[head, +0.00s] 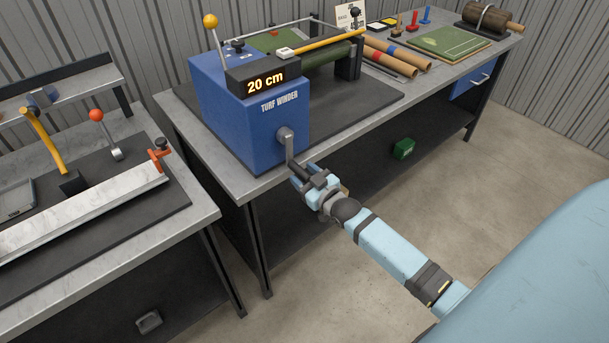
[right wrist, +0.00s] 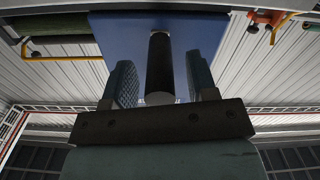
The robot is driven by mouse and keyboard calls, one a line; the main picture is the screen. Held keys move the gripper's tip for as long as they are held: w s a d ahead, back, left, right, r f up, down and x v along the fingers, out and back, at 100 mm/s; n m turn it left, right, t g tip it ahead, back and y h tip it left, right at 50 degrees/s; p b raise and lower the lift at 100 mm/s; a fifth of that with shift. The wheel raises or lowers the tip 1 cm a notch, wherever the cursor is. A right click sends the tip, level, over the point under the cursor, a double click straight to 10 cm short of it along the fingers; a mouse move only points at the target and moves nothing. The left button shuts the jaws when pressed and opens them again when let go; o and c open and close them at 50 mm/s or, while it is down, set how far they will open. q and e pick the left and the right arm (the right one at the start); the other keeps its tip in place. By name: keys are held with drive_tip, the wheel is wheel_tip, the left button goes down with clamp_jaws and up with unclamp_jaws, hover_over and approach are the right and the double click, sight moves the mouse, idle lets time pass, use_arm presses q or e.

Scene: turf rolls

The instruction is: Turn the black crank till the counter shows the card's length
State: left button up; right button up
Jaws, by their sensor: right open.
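The blue turf winder (head: 235,120) stands on the bench, and its lit counter (head: 265,82) reads 20 cm. The grey crank (head: 287,143) is on its front face, with its arm hanging down to a black handle (head: 299,170). My right gripper (head: 304,178) is at that handle, open. In the right wrist view the black handle (right wrist: 160,65) stands between the two spread fingers, with a gap on each side. A small white card (head: 349,16) stands at the back of the bench; its writing is too small to read. My left gripper is out of view.
Brown rolls (head: 398,54) and a green turf mat (head: 450,41) lie at the bench's right. A yellow-ball lever (head: 211,22) rises from the winder. Another bench (head: 195,205) with an orange clamp (head: 159,155) stands left. The floor in front is clear.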

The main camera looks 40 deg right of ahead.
drive_tip(key=shift+c, duration=0.3)
clamp_jaws()
